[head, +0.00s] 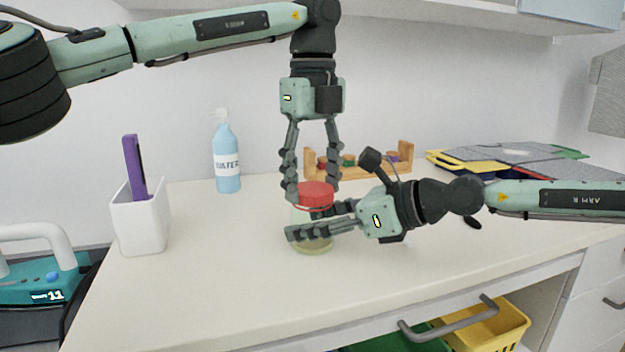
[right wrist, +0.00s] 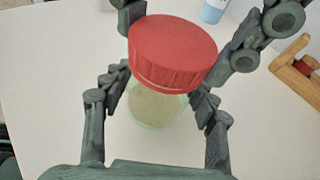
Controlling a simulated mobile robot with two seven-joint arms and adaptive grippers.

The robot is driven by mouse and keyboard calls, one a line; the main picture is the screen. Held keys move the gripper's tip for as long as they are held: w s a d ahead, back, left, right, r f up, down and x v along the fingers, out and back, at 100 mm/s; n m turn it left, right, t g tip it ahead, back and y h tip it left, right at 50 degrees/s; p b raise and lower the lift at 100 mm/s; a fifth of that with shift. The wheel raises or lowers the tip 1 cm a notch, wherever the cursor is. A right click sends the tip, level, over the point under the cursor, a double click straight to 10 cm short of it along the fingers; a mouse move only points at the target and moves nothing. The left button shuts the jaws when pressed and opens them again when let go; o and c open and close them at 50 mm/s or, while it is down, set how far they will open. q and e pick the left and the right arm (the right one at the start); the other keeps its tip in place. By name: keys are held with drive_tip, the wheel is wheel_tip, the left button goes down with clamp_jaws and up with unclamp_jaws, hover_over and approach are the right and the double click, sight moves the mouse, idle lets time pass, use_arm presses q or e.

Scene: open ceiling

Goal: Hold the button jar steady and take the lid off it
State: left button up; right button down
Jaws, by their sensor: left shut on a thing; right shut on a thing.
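The button jar (head: 313,248) stands upright on the counter, clear with a pale yellowish content low down. Its red lid (head: 316,190) sits at its top. My left gripper (head: 312,197) points down from above and is shut on the lid, one finger on each side. My right gripper (head: 306,224) comes in from the right and is shut around the jar's body below the lid. In the right wrist view the lid (right wrist: 172,52) hides the jar's mouth and part of the jar (right wrist: 155,108). I cannot tell whether there is a gap between lid and jar.
A white holder (head: 140,217) with a purple item stands at the left. Yellow and grey trays (head: 500,158) lie back right. The front counter (head: 210,295) is clear. An open drawer lies below.

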sight(313, 188)
use_arm(q)
drive_tip(key=n, duration=1)
drive_tip(key=shift+r, duration=0.15)
drive_tip(key=shift+r, duration=1)
drive_tip(key=shift+r, duration=2)
use_arm(e)
drive_tip(key=shift+c, duration=2.1)
unclamp_jaws()
